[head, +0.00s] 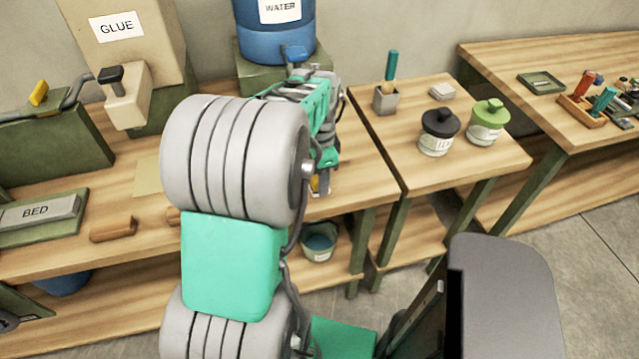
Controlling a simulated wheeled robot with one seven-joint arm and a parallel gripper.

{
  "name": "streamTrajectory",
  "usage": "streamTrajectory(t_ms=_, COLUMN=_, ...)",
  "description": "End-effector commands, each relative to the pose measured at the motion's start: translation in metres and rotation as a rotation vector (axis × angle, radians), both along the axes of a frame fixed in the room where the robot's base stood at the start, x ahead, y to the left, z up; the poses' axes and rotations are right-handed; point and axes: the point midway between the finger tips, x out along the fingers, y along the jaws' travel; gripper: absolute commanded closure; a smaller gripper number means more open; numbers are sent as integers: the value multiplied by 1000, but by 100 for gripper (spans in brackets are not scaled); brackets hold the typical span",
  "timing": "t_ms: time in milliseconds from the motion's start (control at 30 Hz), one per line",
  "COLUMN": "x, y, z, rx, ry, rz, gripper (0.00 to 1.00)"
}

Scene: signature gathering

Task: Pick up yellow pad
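My gripper (322,184) points down over the front right part of the long wooden table, seen from behind my arm. A small patch of yellow (315,184) shows right at its fingertips, low near the table's front edge. It may be the yellow pad, but too little of it shows to be sure. Whether the fingers are apart or closed on it cannot be made out. My grey and green arm hides much of the table to the left of the gripper.
A flat pale sheet (148,176), a brown block (113,229) and a BED fixture (40,212) lie left. GLUE (125,45) and WATER (277,35) containers stand behind. Black-lidded (439,132) and green-lidded (487,122) jars stand right. A bucket (319,243) sits on the lower shelf.

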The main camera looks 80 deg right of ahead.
Motion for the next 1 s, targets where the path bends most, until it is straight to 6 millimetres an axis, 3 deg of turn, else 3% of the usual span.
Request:
streamTrajectory(t_ms=467, x=0, y=0, z=0, rx=0, ry=0, rz=0, gripper=100)
streamTrajectory(t_ms=833, x=0, y=0, z=1, rx=-1, ry=-1, rz=0, gripper=100)
streamTrajectory(t_ms=1000, x=0, y=-1, z=14, rx=-2, ry=0, rz=0, gripper=100)
